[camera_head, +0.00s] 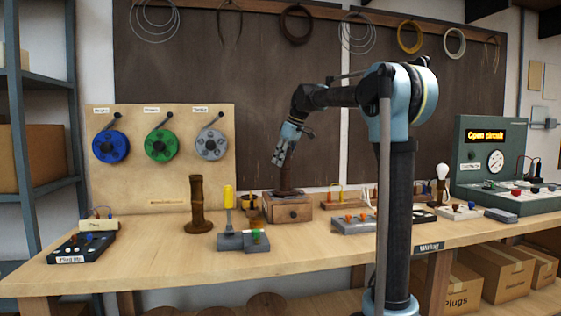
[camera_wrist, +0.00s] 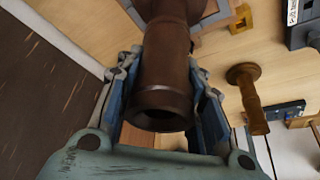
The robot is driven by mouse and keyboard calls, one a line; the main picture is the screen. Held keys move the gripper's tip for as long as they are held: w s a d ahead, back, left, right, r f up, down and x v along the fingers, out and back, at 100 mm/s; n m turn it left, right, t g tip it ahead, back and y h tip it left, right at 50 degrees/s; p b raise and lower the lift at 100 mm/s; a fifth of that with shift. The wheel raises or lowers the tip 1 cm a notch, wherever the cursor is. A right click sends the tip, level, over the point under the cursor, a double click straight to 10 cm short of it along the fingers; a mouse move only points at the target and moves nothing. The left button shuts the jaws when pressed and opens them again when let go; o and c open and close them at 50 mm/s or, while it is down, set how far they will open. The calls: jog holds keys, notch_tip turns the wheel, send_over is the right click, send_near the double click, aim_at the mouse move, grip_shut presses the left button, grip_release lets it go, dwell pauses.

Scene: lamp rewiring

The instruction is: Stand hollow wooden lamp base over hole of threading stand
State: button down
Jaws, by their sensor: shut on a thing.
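A dark brown hollow wooden lamp base (camera_wrist: 166,65) is between my gripper's blue fingers in the wrist view, with its open round end toward the camera. In the head view my gripper (camera_head: 281,158) points down and is shut on this lamp base (camera_head: 286,180). The lamp base is upright over a wooden box (camera_head: 288,213), which looks like the threading stand. Its foot is at the box top; I cannot tell if it rests there. The hole is hidden under it.
Another turned brown wooden piece (camera_head: 198,208) stands to the left on the bench. The bench's front left (camera_head: 150,270) is clear.

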jog(key=c, duration=1.1)
grip_release()
jog(key=v, duration=1.2)
jog(key=shift+r, duration=0.1)
